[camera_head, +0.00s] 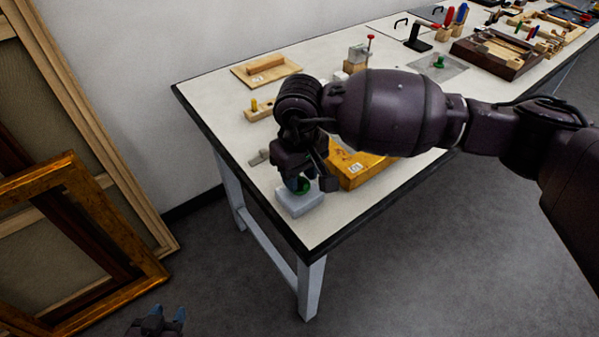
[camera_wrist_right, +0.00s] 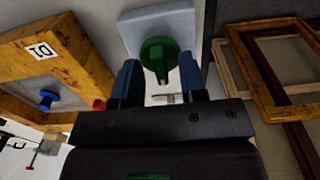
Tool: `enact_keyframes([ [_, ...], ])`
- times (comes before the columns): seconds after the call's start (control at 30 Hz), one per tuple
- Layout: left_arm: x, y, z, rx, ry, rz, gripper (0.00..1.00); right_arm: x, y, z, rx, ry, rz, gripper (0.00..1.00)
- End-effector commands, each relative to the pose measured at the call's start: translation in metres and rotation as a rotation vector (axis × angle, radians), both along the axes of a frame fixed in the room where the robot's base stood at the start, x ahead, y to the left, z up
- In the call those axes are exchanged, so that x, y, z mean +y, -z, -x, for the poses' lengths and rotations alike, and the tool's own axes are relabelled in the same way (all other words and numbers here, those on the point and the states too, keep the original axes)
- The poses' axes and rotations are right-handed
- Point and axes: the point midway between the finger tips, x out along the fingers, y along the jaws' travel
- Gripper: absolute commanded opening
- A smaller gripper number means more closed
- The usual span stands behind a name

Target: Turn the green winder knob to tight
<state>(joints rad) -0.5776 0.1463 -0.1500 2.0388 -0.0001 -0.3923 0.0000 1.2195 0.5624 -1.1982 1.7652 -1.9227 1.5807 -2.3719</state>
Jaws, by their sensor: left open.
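The green winder knob (camera_wrist_right: 159,52) sits on a pale grey block (camera_wrist_right: 185,22) and fills the space ahead of my right fingers in the right wrist view. The block (camera_head: 300,204) stands at the table's front left corner in the head view, where the knob (camera_head: 303,186) is partly hidden by my right gripper (camera_head: 306,182). My right gripper's blue fingers (camera_wrist_right: 159,80) stand apart, one either side of the knob's line, with gaps visible. My left gripper (camera_head: 167,313) is open and empty, low at the bottom edge, away from the table.
A yellow wooden frame (camera_head: 372,170) lies right of the block, under my right arm; a blue knob (camera_wrist_right: 47,98) shows inside it. A board with a roller (camera_head: 265,70) and a small wooden piece (camera_head: 257,112) lie farther back. Gilt frames (camera_head: 75,185) lean at left.

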Motion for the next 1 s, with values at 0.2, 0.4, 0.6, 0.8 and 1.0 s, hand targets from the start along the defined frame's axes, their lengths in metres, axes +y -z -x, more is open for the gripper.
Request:
enact_keyframes([
  [0.2, -0.0001, -0.0007, -0.0005, -0.001, 0.000, 0.000, 0.43, 0.0002, 0.0007, 0.0001, 0.000, 0.000, 0.000, 0.38],
  [0.4, -0.0001, -0.0007, -0.0005, -0.002, 0.000, 0.000, 0.43, 0.0002, 0.0006, 0.0002, 0.000, 0.000, 0.000, 0.15],
  [0.6, -0.0001, -0.0009, -0.0006, -0.002, 0.000, 0.000, 0.43, 0.0002, 0.0005, 0.0002, 0.000, 0.000, 0.000, 0.00],
  [0.8, -0.0002, -0.0004, -0.0006, -0.001, 0.000, 0.000, 0.43, 0.0002, 0.0004, 0.0000, -0.001, 0.017, -0.001, 0.00],
  [1.0, -0.0002, 0.0014, 0.0000, 0.001, 0.000, 0.000, 0.43, 0.0002, 0.0006, -0.0001, -0.001, 0.093, -0.001, 0.00],
])
